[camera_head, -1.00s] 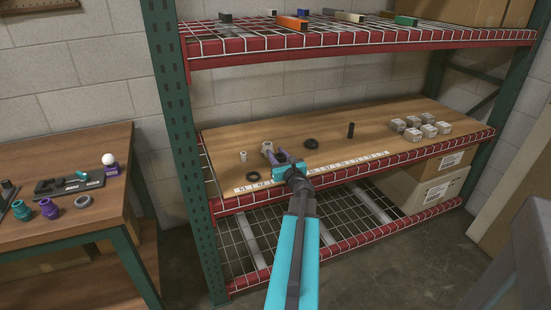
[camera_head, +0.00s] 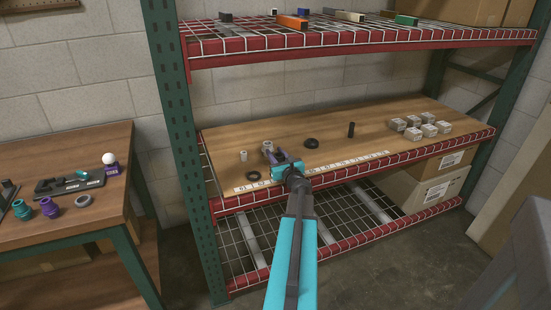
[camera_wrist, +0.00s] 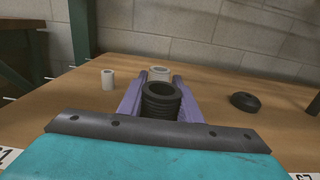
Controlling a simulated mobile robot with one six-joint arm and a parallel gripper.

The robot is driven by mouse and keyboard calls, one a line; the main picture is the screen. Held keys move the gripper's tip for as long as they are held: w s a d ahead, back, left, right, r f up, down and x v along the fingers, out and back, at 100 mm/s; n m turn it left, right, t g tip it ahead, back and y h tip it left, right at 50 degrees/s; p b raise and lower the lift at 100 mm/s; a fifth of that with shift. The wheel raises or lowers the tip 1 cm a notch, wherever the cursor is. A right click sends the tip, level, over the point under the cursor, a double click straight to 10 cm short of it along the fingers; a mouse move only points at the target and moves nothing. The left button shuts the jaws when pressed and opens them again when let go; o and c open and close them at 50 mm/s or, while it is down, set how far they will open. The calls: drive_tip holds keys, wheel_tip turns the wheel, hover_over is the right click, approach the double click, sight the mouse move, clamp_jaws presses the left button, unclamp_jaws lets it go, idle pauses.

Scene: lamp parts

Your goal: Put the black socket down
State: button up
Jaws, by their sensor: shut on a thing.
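The black socket (camera_wrist: 161,100) is a ribbed, hollow cylinder. In the wrist view it stands upright between the purple fingers of my gripper (camera_wrist: 161,96), which are shut on it. In the head view my gripper (camera_head: 272,155) is over the front left part of the wooden middle shelf (camera_head: 385,147), behind the numbered strip. The socket is hard to make out there. Its lower end is hidden in the wrist view, so I cannot tell whether it touches the wood.
A pale ring (camera_wrist: 160,74) stands just beyond the socket, and a small white cylinder (camera_head: 243,155) to its left. A black ring (camera_head: 252,176), a black round part (camera_head: 311,144) and a black cylinder (camera_head: 351,130) are nearby. Grey blocks (camera_head: 420,127) stand at the right.

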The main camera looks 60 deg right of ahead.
drive_tip(key=shift+f, duration=0.85)
drive_tip(key=shift+f, duration=0.2)
drive_tip(key=o, duration=1)
drive_tip(key=shift+o, duration=0.2)
drive_tip(key=shift+r, duration=0.15)
drive_tip(key=shift+r, duration=0.1)
drive_tip(key=shift+b+v, duration=0.4)
drive_tip(key=shift+v, duration=5.6)
